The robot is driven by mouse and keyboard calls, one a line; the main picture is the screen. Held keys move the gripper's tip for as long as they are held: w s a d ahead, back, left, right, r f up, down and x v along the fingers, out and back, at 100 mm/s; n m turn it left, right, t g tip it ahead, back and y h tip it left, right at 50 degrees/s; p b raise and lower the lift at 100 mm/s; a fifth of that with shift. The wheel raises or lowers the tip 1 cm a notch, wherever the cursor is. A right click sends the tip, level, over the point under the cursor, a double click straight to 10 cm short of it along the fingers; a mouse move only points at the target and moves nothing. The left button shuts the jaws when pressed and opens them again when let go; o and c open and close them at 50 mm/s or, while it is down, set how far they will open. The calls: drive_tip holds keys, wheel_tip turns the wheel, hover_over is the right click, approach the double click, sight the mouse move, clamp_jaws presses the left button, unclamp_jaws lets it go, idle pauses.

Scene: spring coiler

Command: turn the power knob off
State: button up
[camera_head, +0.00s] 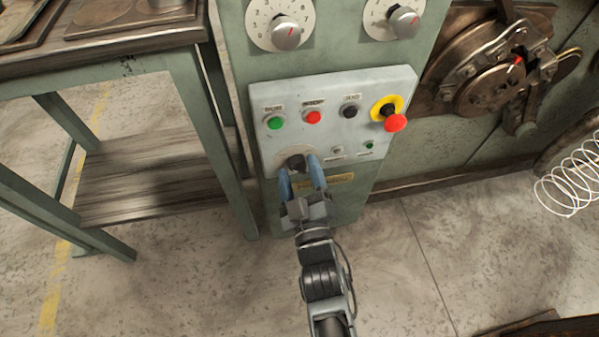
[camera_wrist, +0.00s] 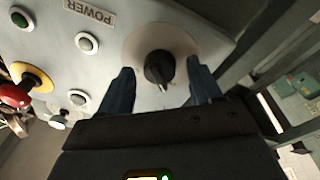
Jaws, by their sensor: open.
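The power knob (camera_head: 296,162) is a dark round knob at the lower left of the grey control panel (camera_head: 385,88). In the wrist view the black knob (camera_wrist: 159,67) sits on a pale round plate, with the POWER label to its left. My gripper (camera_head: 301,168) is open at the knob, one blue finger on each side. In the wrist view the fingertips (camera_wrist: 160,78) flank the knob with a visible gap on both sides. Whether the fingertips reach the panel face, I cannot tell.
Above the knob are a green button (camera_head: 275,122), a red button (camera_head: 313,117), a black button (camera_head: 350,111) and a red emergency stop (camera_head: 395,122) on yellow. Two dials (camera_head: 286,35) sit higher. A workbench (camera_head: 150,185) stands left; a wire coil (camera_head: 570,182) is right.

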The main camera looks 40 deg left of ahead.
drive_tip(key=p+v, duration=0.2)
drive_tip(key=v, duration=0.5)
drive_tip(key=shift+s+d, duration=0.25)
drive_tip(key=shift+d, duration=0.05)
drive_tip(key=shift+f, duration=0.1)
idle(0.3)
drive_tip(key=s+d+m+t+h, duration=0.2)
drive_tip(key=s+d+m+h, duration=0.1)
drive_tip(key=d, duration=0.6)
drive_tip(key=s+d+m+t+h, duration=0.1)
drive_tip(key=s+d+m+h, duration=0.25)
drive_tip(key=d, duration=0.45)
drive_tip(key=s+d+r+m+h, duration=0.6)
drive_tip(key=s+d, duration=0.4)
drive_tip(key=d, duration=0.5)
drive_tip(key=s+d+r+m+h, duration=0.2)
drive_tip(key=s+d+r+m, duration=0.4)
drive_tip(key=r, duration=0.4)
wheel_tip(320, 180, up, 12)
drive_tip(key=n+p, duration=0.1)
drive_tip(key=p, duration=1.1)
drive_tip(key=shift+s+a+r+n+g+p, duration=0.25)
drive_tip(key=shift+s+a+n+g+p, duration=0.05)
drive_tip(key=shift+s+n, duration=0.05)
drive_tip(key=shift+f, duration=0.1)
